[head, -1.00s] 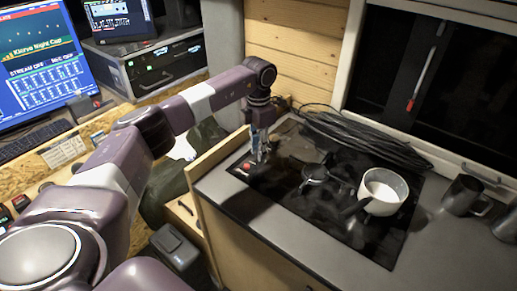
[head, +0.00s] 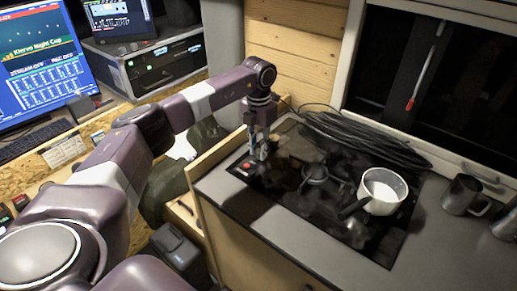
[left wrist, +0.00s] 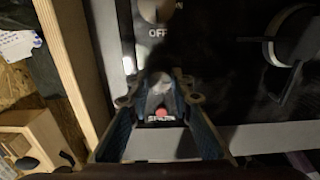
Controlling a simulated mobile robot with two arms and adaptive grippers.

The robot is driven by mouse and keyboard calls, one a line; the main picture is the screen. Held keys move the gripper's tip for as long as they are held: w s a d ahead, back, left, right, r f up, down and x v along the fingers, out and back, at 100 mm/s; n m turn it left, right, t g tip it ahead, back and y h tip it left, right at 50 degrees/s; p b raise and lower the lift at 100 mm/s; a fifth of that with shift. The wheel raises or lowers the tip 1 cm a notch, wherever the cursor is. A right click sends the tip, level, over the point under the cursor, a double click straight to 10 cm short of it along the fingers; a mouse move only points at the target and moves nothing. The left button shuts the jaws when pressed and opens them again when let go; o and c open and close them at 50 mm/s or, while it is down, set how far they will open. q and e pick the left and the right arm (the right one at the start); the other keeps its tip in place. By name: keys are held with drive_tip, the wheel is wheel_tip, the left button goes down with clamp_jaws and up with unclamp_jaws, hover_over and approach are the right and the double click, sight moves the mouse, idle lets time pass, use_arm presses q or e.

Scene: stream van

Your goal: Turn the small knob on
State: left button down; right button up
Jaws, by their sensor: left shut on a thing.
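My left gripper (head: 260,153) points down at the near left corner of the black cooktop (head: 292,205), beside a red light or button (head: 246,165). In the left wrist view, my left gripper (left wrist: 162,82) has its fingers closed around a small pale grey knob (left wrist: 160,86). The fingers partly hide the knob, and I cannot tell how it is turned. The red spot (left wrist: 162,113) shows between the fingers. A larger pale round shape (left wrist: 155,9) lies above a printed OFF label (left wrist: 158,33). My right gripper is not in view.
A white pot (head: 383,191) with a dark handle stands on the cooktop, right of a burner (head: 315,173). Black cable (head: 365,140) lies coiled along the back. A metal mug (head: 462,195) stands on the counter at right. A wooden edge (head: 213,158) rises left of the cooktop.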

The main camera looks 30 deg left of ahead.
sight(258, 150)
use_arm(q)
drive_tip(key=shift+w+r, duration=0.1)
drive_tip(key=shift+r, duration=0.05)
drive_tip(key=c, duration=1.7)
unclamp_jaws()
wheel_tip(258, 150, up, 12)
drive_tip(key=shift+f, duration=0.1)
